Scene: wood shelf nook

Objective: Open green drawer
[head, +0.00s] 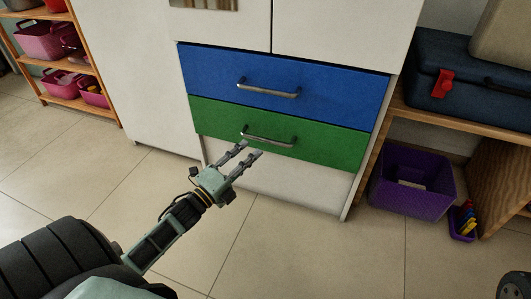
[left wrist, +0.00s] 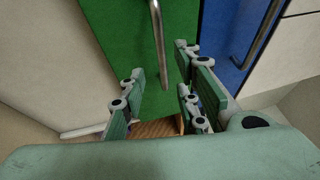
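The green drawer (head: 325,140) is the lower coloured front in a white cabinet and looks shut, flush with the blue front above. Its metal bar handle (head: 268,138) runs across the front. My left gripper (head: 252,148) is just below the handle, its fingers pointing up at it. In the left wrist view the gripper (left wrist: 157,88) is open, with the green front (left wrist: 105,30) ahead. The handle (left wrist: 158,38) shows beyond the fingers, in line with the gap between them. I cannot tell whether they touch it. My right gripper is not in view.
The blue drawer (head: 330,88) with its own handle (head: 268,89) is directly above. A wooden shelf (head: 455,122) on the right holds a dark blue case (head: 465,85), with a purple basket (head: 412,190) underneath. Pink baskets stand on a left shelf. Tiled floor (head: 290,250) in front is clear.

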